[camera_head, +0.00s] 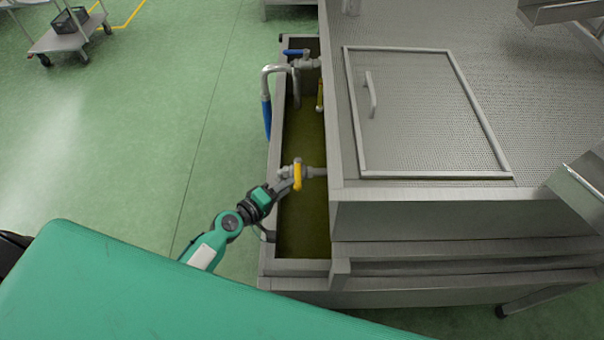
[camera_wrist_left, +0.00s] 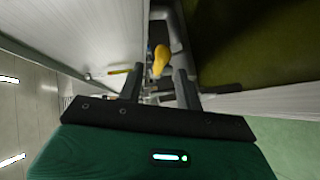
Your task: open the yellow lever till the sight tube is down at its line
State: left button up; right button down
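The yellow lever (camera_head: 298,176) sits on a grey metal valve (camera_head: 318,172) on the side of the steel machine, above a trough. My left gripper (camera_head: 289,181) is at the lever, coming from the lower left. In the left wrist view the lever (camera_wrist_left: 161,58) shows near the fingertips, between the two fingers (camera_wrist_left: 160,80), which stand apart with a gap. I cannot tell whether either finger touches it. A thin yellowish upright piece (camera_head: 319,95) farther back may be the sight tube; its level and line cannot be made out. My right gripper is not in view.
The narrow steel trough (camera_head: 272,200) holds dark greenish liquid (camera_head: 303,225). A second valve with a blue lever (camera_head: 295,52) and a bent pipe with a blue hose (camera_head: 267,115) are farther back. The machine (camera_head: 430,215) blocks the right.

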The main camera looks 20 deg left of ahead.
aim_at(298, 174)
pick_arm(q)
jog(key=x, duration=0.7)
jog(key=shift+w+p, duration=0.2)
jog(key=shift+p, duration=0.15)
jog(key=shift+f, duration=0.15)
grip_shut()
